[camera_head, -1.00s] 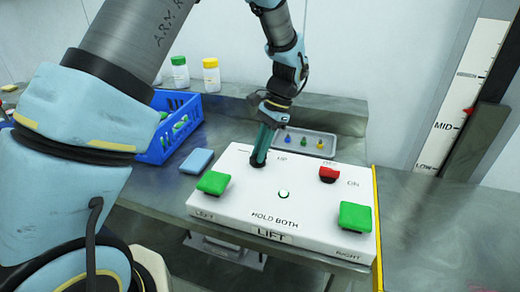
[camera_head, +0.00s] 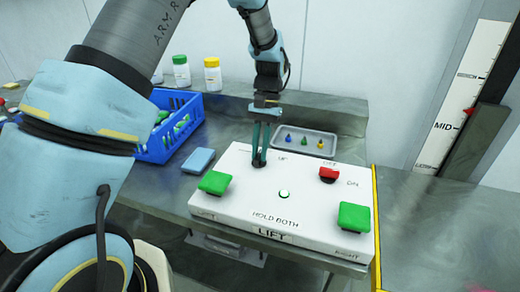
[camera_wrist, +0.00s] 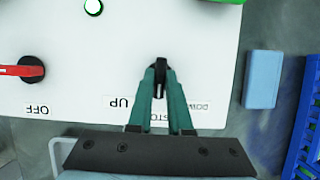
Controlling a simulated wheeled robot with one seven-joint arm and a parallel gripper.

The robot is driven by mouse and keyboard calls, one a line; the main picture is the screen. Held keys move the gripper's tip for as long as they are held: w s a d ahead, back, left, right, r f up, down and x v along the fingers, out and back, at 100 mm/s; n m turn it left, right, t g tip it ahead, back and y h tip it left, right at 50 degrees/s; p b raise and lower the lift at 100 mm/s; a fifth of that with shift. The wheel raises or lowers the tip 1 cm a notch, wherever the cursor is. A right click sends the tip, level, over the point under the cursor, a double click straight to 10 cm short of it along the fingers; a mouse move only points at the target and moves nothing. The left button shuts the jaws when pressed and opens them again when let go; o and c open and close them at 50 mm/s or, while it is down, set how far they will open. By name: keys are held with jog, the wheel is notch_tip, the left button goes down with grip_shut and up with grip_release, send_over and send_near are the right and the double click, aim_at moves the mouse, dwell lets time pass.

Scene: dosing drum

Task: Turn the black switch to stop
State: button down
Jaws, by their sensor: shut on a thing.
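The black switch (camera_head: 257,163) is on the far left part of the white LIFT panel (camera_head: 310,205). In the wrist view the black switch (camera_wrist: 160,78) sits between my fingertips, its narrow grip roughly in line with the partly hidden STOP label (camera_wrist: 160,115). The UP label (camera_wrist: 118,102) and a DOWN label (camera_wrist: 197,106) lie on either side of it. My gripper (camera_head: 259,158) points down from behind the panel; in the wrist view my gripper (camera_wrist: 160,68) is shut on the switch. The fingers cover part of the switch and labels.
A red switch (camera_head: 329,174) is to the right, with green buttons at the front left (camera_head: 215,182) and front right (camera_head: 355,217). A round light (camera_head: 284,194) glows between them. A blue basket (camera_head: 170,130), light-blue block (camera_head: 198,160) and grey tray (camera_head: 305,142) stand nearby.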

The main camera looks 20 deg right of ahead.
dwell(0.5)
jog(key=c, duration=0.8)
grip_release()
jog(key=shift+c, duration=0.2)
jog(key=b+v, duration=0.2)
jog(key=v, duration=0.9)
jog(key=shift+b, duration=0.4)
jog(key=shift+a, duration=0.15)
jog(key=w+a+f+n+t+h, duration=0.1)
jog(key=w+a+n+t+h, duration=0.2)
jog(key=a, duration=1.6)
jog(key=s+a+f+n+t, duration=0.1)
jog(key=s+a+n, duration=0.1)
jog(key=a, duration=0.5)
jog(key=s+a+f+n+t, duration=0.1)
jog(key=s+a+f+n, duration=0.1)
jog(key=s+a, duration=0.3)
jog(key=a, duration=0.3)
jog(key=shift+s+n, duration=0.3)
